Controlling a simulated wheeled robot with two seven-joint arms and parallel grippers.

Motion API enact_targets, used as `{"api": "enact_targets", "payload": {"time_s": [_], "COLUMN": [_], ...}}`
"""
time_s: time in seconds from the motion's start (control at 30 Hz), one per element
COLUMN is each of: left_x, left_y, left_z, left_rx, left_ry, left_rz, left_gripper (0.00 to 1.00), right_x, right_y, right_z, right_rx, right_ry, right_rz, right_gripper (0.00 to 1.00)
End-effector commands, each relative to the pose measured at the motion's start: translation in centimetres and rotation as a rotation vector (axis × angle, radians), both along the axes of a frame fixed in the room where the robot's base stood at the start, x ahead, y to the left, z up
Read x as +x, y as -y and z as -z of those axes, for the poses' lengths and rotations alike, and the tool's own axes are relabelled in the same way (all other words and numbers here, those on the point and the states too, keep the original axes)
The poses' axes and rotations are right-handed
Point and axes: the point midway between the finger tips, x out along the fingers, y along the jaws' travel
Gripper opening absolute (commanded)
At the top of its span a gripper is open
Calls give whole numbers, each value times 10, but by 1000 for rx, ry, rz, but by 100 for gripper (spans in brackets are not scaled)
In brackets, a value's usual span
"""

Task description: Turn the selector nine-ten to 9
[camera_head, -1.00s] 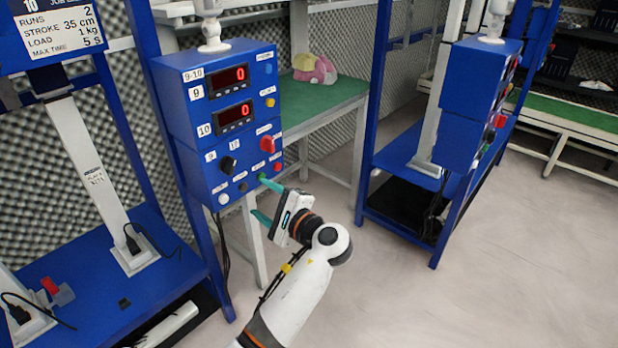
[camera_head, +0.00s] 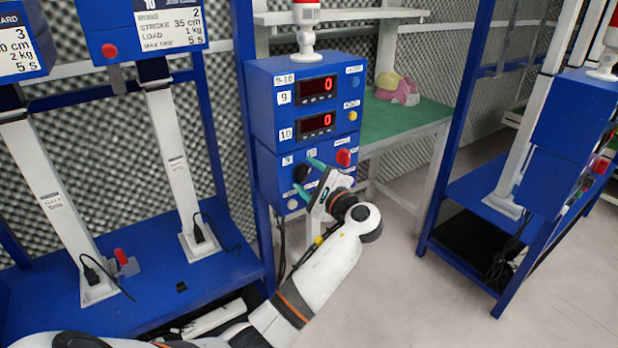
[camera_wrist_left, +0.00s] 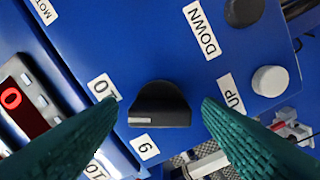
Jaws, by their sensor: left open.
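The selector nine-ten is a black knob (camera_head: 299,173) on the lower front of the blue control box (camera_head: 262,100). In the left wrist view the knob (camera_wrist_left: 160,106) has a short white mark at its left end, near the labels 10 (camera_wrist_left: 103,88) and 9 (camera_wrist_left: 145,147). I cannot tell clearly which label the mark points to. My left gripper (camera_head: 305,175) is open in front of the knob. In the left wrist view its teal fingertips (camera_wrist_left: 160,103) lie on either side of the knob with gaps. My right gripper is not in view.
A red knob (camera_head: 344,157) sits on the box right of the selector. The wrist view shows a white button (camera_wrist_left: 270,81) and a dark button (camera_wrist_left: 243,10) close by. Two red displays (camera_head: 316,87) read 0. A green-topped table (camera_head: 420,117) stands behind the box.

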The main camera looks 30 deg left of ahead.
Motion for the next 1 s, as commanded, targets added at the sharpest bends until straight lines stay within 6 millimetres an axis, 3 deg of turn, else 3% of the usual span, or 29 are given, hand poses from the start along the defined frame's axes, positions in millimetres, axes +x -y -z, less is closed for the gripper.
{"api": "enact_targets", "payload": {"time_s": [0.27,0.57,0.87,1.0], "left_x": [1,0,0,1], "left_y": [-2,-1,-1,-1], "left_z": [0,1,2,3], "left_rx": [-1,-1,-19,-47], "left_ry": [-1,-1,39,104], "left_rz": [0,0,0,-1], "left_gripper": [60,15,15,15], "right_x": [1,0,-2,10], "right_y": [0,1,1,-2], "right_z": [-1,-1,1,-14], "right_rx": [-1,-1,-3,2], "right_ry": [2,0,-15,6], "right_rz": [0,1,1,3], "right_gripper": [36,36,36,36]}}
